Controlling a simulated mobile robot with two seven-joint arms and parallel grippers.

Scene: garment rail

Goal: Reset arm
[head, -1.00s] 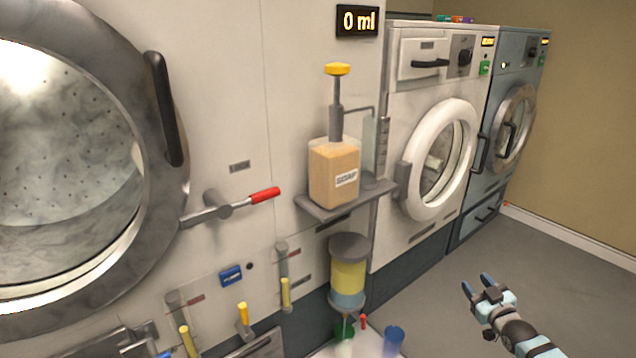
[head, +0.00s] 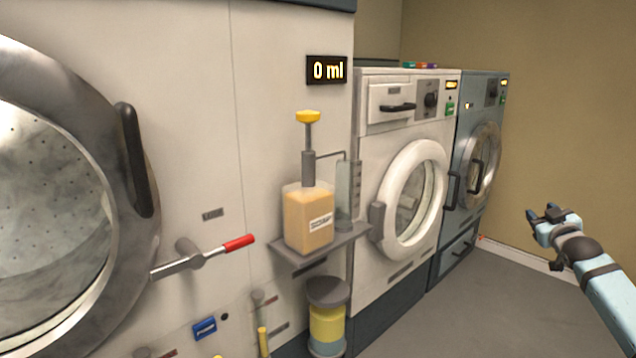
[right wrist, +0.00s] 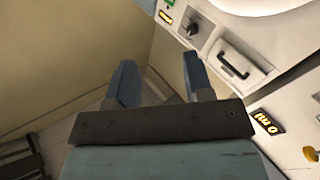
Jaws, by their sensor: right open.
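My right gripper (head: 546,213) is at the right side of the head view, raised in free space in front of the tan wall. It is empty. In the right wrist view its two blue fingers (right wrist: 157,84) stand apart with nothing between them. The white washer's drawer and panel show beyond the fingers there. My left gripper is not in either view now.
A soap bottle (head: 309,219) with a yellow pump stands on a grey shelf (head: 346,238). A big round door (head: 140,235) and a red-tipped lever (head: 238,242) are at left. A white washer (head: 378,150) and a blue-grey machine (head: 462,228) stand behind. Floor (head: 480,310) at right is clear.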

